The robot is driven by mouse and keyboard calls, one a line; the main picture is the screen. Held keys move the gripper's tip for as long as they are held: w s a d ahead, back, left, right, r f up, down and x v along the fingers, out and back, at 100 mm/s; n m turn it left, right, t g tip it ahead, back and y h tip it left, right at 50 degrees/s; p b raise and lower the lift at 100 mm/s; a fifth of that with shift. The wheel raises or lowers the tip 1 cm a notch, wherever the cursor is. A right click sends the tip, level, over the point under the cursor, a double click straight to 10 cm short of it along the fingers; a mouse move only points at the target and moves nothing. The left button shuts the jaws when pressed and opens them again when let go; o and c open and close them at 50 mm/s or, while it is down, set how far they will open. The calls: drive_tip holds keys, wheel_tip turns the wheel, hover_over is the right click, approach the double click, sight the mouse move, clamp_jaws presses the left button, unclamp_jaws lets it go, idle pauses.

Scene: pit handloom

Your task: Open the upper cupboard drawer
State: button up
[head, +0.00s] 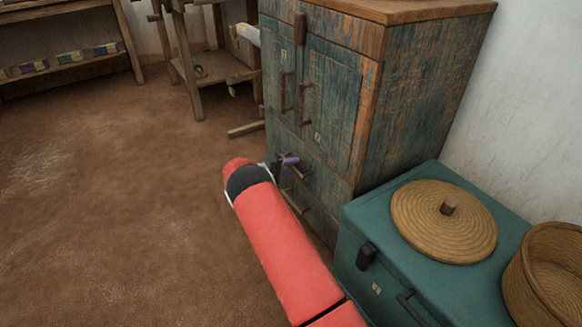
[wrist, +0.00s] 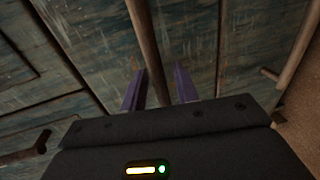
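The weathered blue-green cupboard (head: 345,100) stands against the wall in the head view. The upper drawer's front, below the two doors, looks closed. Its wooden bar handle (head: 300,172) is partly covered by my gripper (head: 287,162). In the wrist view, the two purple fingers of my gripper (wrist: 161,82) are apart, with the upper drawer handle (wrist: 145,40) running between them. The handle is nearer the left finger, and a gap shows on the right. I cannot tell whether the left finger touches it.
The lower drawer handle (head: 294,201) sits just below; it also shows in the wrist view (wrist: 297,45). A teal chest (head: 365,225) with a woven lid (head: 440,220) and basket (head: 548,275) stands right of my arm. The earthen floor (head: 120,190) at left is clear.

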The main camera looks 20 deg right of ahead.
drive_tip(key=shift+c, duration=0.2)
clamp_jaws()
